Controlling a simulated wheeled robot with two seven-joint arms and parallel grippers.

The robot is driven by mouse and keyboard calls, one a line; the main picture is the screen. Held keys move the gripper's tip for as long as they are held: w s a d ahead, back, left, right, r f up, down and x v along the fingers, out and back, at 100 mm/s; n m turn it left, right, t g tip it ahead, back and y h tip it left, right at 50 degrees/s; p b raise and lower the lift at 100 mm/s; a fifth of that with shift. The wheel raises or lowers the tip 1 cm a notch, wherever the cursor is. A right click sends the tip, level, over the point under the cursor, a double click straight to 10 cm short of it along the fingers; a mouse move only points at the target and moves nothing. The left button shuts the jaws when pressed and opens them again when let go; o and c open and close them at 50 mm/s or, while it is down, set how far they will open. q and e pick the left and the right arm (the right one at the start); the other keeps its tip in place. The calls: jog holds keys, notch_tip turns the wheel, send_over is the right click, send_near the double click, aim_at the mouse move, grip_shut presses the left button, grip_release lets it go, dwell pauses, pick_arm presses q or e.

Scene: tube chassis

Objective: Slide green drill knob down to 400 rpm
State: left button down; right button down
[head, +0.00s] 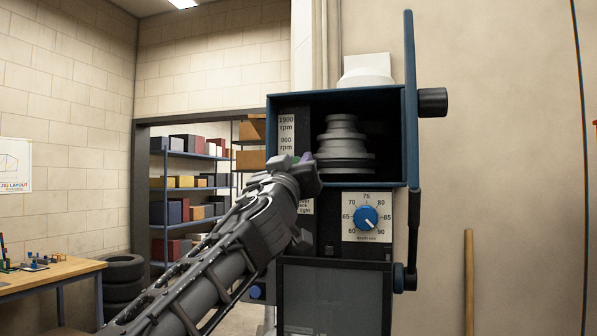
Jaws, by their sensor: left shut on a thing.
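The drill head is a dark blue box (335,97) with an open front and a grey stepped pulley (343,146) inside. A white speed scale (288,133) on its left reads 1900 rpm at the top and 800 rpm below. The lower part of the scale, with any 400 rpm mark, is hidden behind my left gripper (306,163). This gripper is at the box's lower left, just below the 800 rpm mark, and is shut on the green knob. The knob itself is almost fully covered by the fingers. My right gripper is not in view.
A blue dial (365,217) on a white plate marked 60 to 90 sits below the box. The blue lid (411,95) stands open at the right. A dark panel (333,297) is below. A workbench (50,272), tyres (122,272) and shelves (190,155) stand at left.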

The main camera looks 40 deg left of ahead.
pick_arm(q)
jog(key=shift+w+f, duration=0.15)
jog(key=shift+f, duration=0.1)
jog(key=c, duration=1.6)
grip_release()
jog(key=o, duration=0.4)
jog(key=shift+r, duration=0.1)
jog(key=shift+s, duration=0.2)
jog(key=b+v, duration=0.4)
jog(key=v, duration=0.3)
jog(key=shift+s+d, duration=0.15)
jog(key=shift+s, duration=0.15)
